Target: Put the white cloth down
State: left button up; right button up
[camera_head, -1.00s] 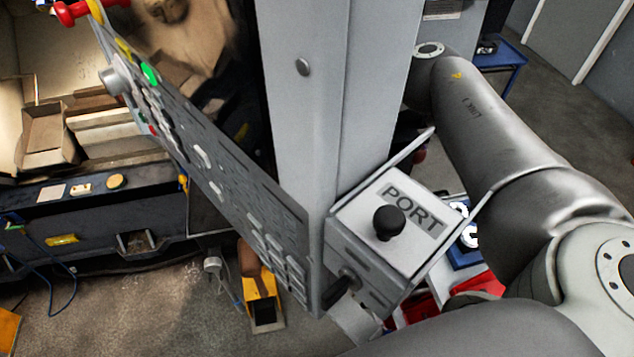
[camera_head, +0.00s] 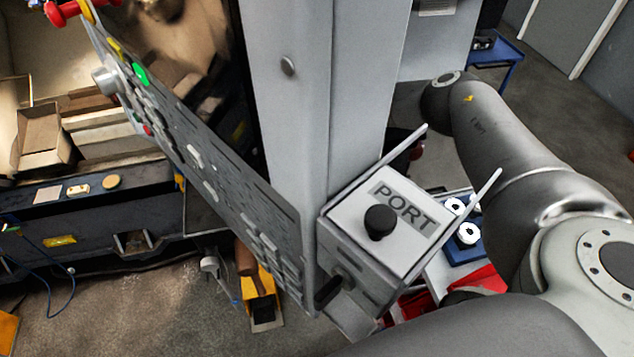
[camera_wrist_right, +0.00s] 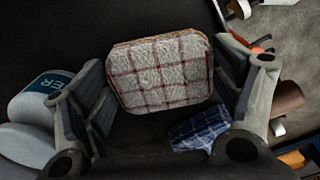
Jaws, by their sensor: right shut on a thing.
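The white cloth (camera_wrist_right: 165,72), folded into a pad with thin red check lines, is in the right wrist view. My right gripper (camera_wrist_right: 160,95) is shut on it, with one finger at each side of the cloth. In the head view my right arm comes in from the right, but its gripper and the cloth are hidden or out of frame. My left gripper is in neither view.
A blue checked cloth (camera_wrist_right: 200,130) lies below the white one. A white container lettered "ER" (camera_wrist_right: 40,110) is at the left. In the head view, a control panel (camera_head: 200,170), a "PORT" box (camera_head: 395,225) and a grey column (camera_head: 315,90) stand close to my right arm.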

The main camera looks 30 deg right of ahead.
jog(key=shift+a+f, duration=0.15)
jog(key=shift+f, duration=0.15)
jog(key=o, duration=0.8)
notch_tip(320, 180, up, 12)
jog(key=shift+r, duration=0.2)
jog(key=shift+s+f, duration=0.1)
dwell(0.5)
